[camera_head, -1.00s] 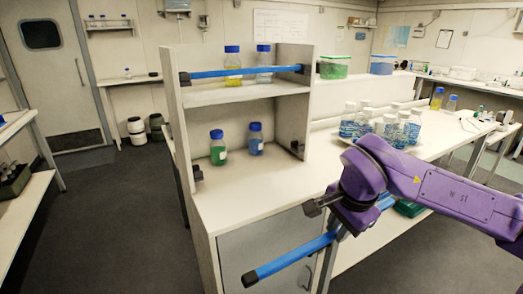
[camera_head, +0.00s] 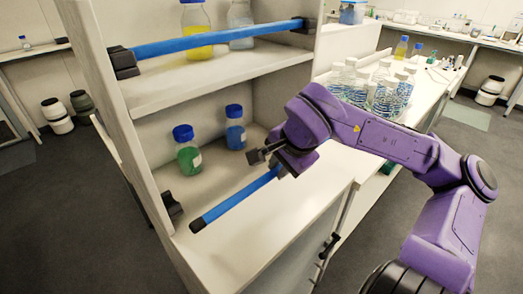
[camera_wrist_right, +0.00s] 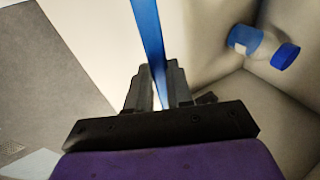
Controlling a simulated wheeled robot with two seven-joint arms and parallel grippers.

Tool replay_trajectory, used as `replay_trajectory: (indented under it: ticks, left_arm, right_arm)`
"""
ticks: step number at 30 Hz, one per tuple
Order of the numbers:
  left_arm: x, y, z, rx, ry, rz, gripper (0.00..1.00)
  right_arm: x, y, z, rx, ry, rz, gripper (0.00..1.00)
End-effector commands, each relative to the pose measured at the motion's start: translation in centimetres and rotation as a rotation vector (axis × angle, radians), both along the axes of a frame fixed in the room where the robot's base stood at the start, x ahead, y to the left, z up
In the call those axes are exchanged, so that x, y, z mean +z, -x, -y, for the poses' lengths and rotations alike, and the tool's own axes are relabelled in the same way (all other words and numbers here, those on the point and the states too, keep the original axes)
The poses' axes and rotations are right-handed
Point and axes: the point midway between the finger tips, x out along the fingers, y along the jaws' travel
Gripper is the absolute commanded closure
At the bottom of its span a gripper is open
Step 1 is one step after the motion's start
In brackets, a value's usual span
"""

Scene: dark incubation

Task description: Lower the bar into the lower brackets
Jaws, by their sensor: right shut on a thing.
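My right gripper (camera_head: 282,160) is shut on a blue bar (camera_head: 240,197) with black ends, near the bar's right part. The bar is tilted in the picture, its free end low at the left, in front of the lower shelf. The wrist view shows the bar (camera_wrist_right: 150,40) between the two fingers (camera_wrist_right: 155,88). A dark lower bracket (camera_head: 172,207) sits on the shelf's left post, a little left of the bar's free end and apart from it. The right lower bracket is hidden behind my gripper. Another blue bar (camera_head: 215,38) rests in the upper brackets. My left gripper is out of view.
A green bottle (camera_head: 187,157) and a blue bottle (camera_head: 235,132) stand on the lower shelf behind the bar. Yellow (camera_head: 196,28) and clear (camera_head: 240,25) bottles stand above. Several bottles (camera_head: 385,95) crowd the counter at right. The counter front (camera_head: 290,220) is bare.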

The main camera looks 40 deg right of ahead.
Motion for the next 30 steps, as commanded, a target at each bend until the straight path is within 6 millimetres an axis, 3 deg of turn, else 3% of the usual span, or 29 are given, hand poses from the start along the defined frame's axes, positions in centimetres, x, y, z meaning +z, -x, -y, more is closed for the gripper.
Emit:
replay_trajectory:
  ticks: [10, 30]
  left_arm:
    - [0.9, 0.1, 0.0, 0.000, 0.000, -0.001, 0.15]
    - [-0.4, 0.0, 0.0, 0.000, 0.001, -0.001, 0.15]
  right_arm:
    - [0.0, -2.3, -0.3, 0.003, 0.003, 0.000, 1.00]
    - [-0.7, -8.6, -0.6, -0.002, 0.001, 0.000, 1.00]
